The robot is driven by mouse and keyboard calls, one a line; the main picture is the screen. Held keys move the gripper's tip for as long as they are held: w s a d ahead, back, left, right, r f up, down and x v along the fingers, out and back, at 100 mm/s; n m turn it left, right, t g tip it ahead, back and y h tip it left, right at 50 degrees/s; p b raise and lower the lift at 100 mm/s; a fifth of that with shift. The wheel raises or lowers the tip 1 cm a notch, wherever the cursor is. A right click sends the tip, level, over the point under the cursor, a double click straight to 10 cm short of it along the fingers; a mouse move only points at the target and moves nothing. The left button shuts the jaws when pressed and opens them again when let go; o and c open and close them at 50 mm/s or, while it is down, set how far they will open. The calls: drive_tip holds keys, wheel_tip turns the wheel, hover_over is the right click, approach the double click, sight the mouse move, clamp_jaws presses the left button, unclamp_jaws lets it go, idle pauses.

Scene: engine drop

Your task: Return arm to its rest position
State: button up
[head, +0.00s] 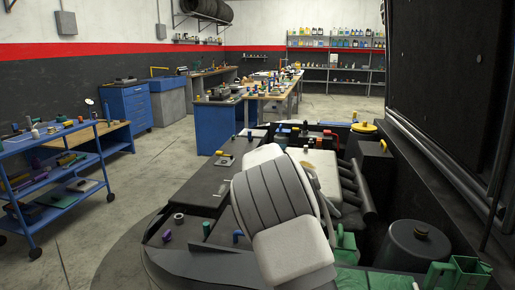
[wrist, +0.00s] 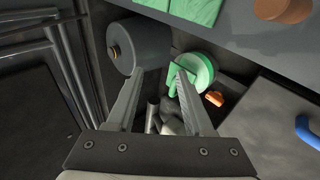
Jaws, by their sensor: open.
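My arm (head: 280,210), with white and grey links, reaches over the engine bay (head: 180,265) in the middle of the head view. My gripper is hidden behind the arm there. In the wrist view my gripper (wrist: 159,74) is open, its two grey fingers apart with nothing held between them. Beyond the fingertips are a dark cylinder (wrist: 140,46), a green round part (wrist: 198,68) and a small orange piece (wrist: 214,98). I cannot tell whether the fingers touch anything.
A dark canister (head: 420,245) and a green container (head: 460,277) stand right of my arm. A raised dark panel (head: 450,90) borders the right side. A blue cart (head: 60,160) stands left, and a workbench (head: 218,120) behind. Open floor (head: 110,215) lies left of the bay.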

drive_tip(key=s+a+r+t+y+p, duration=0.1)
drive_tip(key=s+r+y+p, duration=0.15)
drive_tip(key=s+r, duration=0.5)
drive_tip(key=s+a+r+t+y+p, duration=0.1)
drive_tip(key=s+r+y+p, duration=0.2)
drive_tip(key=s, duration=0.7)
drive_tip(key=s+r+t+y+p, duration=0.1)
drive_tip(key=s+r+t+y, duration=0.15)
drive_tip(key=s+r, duration=0.45)
drive_tip(key=s+a+n+t+p, duration=0.1)
drive_tip(key=s+a, duration=0.2)
drive_tip(key=s, duration=0.7)
drive_tip(key=shift+f+y+p, duration=0.3)
drive_tip(key=shift+f+y, duration=0.1)
drive_tip(key=shift+a+n, duration=0.2)
drive_tip(key=shift+n, duration=0.1)
